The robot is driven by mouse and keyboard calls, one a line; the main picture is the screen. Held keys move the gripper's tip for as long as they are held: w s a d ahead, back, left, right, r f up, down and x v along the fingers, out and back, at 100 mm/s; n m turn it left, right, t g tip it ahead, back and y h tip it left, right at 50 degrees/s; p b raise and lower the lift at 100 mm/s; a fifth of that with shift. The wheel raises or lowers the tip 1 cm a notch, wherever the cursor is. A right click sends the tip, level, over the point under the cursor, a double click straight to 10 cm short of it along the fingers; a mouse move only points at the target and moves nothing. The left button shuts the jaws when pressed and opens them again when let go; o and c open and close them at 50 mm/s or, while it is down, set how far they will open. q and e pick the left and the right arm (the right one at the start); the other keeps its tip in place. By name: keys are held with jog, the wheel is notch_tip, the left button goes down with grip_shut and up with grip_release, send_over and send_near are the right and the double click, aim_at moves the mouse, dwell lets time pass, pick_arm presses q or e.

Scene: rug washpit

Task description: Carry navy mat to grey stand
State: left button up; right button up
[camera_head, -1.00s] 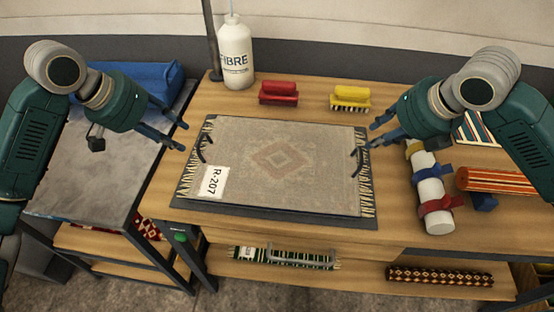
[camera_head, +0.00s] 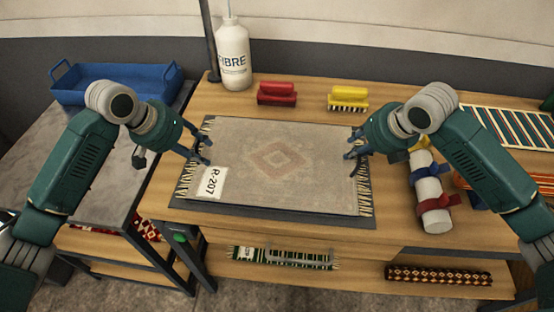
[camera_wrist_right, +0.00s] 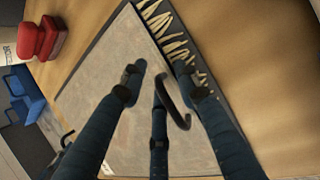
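The navy mat (camera_head: 290,218) lies flat on the wooden bench, showing as a dark border under a fringed grey-beige rug (camera_head: 300,185) with an R-207 label. My left gripper (camera_head: 203,151) is at the mat's left edge, fingers apart; it hides the left handle. My right gripper (camera_head: 352,147) is at the right edge. In the right wrist view its fingers (camera_wrist_right: 165,85) are open, with the curved black right handle (camera_wrist_right: 178,108) between them and not clamped. The grey stand (camera_head: 110,185) is left of the bench, its grey top partly behind my left arm.
A blue tray (camera_head: 115,85) sits at the back of the grey stand. A white bottle (camera_head: 233,55), a red brush (camera_head: 276,93) and a yellow brush (camera_head: 348,97) stand behind the mat. A white roll with straps (camera_head: 430,190) lies to its right.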

pick_arm(q)
jog(key=c, duration=0.7)
pick_arm(e)
jog(key=c, duration=0.7)
pick_arm(q)
grip_shut()
pick_arm(e)
grip_shut()
pick_arm(q)
jog(key=shift+a, duration=0.1)
pick_arm(e)
jog(key=shift+d, duration=0.1)
pick_arm(q)
jog(key=shift+r, duration=0.1)
pick_arm(e)
jog(key=shift+w+r, duration=0.1)
jog(key=shift+r, duration=0.05)
